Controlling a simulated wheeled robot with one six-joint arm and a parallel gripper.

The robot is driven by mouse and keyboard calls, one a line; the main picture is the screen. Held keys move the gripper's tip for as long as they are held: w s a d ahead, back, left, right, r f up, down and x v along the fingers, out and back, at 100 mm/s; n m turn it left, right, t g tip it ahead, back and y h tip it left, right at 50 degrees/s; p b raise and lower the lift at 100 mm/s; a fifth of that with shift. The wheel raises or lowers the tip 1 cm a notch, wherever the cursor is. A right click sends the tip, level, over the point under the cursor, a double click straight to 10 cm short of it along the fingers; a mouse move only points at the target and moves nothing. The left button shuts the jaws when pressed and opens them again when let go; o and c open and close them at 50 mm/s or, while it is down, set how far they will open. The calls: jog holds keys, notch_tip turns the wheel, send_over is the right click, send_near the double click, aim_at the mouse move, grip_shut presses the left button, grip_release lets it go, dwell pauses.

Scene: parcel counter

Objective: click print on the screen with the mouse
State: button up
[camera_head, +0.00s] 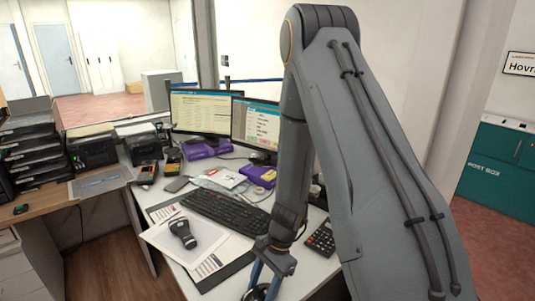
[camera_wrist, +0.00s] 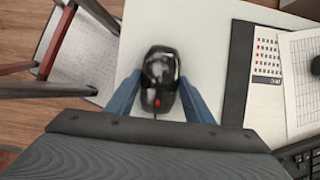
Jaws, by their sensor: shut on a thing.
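A black mouse (camera_wrist: 158,72) with a small red mark lies on the white counter in the wrist view. My gripper (camera_wrist: 160,82) has its blue fingers on either side of the mouse, shut on it. In the head view my gripper (camera_head: 262,287) is at the bottom edge and partly cut off, with the mouse mostly hidden there. Two lit screens stand at the back of the desk: a left monitor (camera_head: 200,110) with a yellowish page and a right monitor (camera_head: 254,124) with lines of text. The right one is partly covered by my arm. I cannot read a print button or see a pointer.
A keyboard (camera_head: 225,211) lies left of my gripper, and a calculator (camera_head: 321,238) lies to its right. A dark scanner-like device (camera_head: 183,232) rests on white paper. In the wrist view a dark clipboard (camera_wrist: 238,75) lies right of the mouse; bare counter surrounds the mouse.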

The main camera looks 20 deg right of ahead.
dwell(0.4)
jog(key=o, duration=1.1)
jog(key=shift+o, duration=0.2)
jog(key=shift+b+v, duration=0.4)
jog(key=shift+v, duration=3.5)
jog(key=s+r+n+t+h, duration=0.1)
jog(key=s+r+n+h, duration=0.1)
jog(key=r+n, duration=0.4)
jog(key=s+r+n+t+h, duration=0.1)
jog(key=s+r+n+h, duration=0.1)
jog(key=s+r+n, duration=0.3)
notch_tip(320, 180, up, 2)
jog(key=n, duration=0.3)
jog(key=shift+s+a+n, duration=0.3)
